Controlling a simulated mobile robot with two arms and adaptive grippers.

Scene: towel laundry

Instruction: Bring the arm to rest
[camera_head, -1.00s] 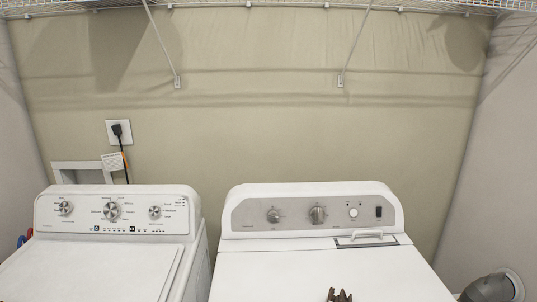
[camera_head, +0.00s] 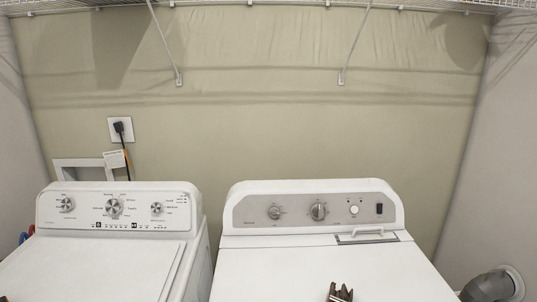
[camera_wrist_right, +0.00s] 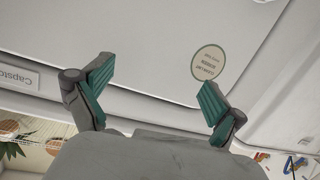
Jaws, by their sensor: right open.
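My right gripper (camera_head: 340,294) shows at the bottom edge of the head view, over the top of the right-hand white machine (camera_head: 285,275). In the right wrist view its two teal-padded fingers (camera_wrist_right: 157,92) are spread wide, with nothing between them. Beyond them is a white panel (camera_wrist_right: 150,30) with a round sticker (camera_wrist_right: 209,62). A tiny dark tip shows at the bottom left corner of the head view; it may be my left gripper, but its jaws cannot be made out.
A white washer (camera_head: 100,255) stands to the left, with a narrow gap between the machines. A wire shelf (camera_head: 250,5) runs along the top of the wall. A grey duct (camera_head: 488,287) is at the lower right. A power outlet (camera_head: 120,130) is on the wall.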

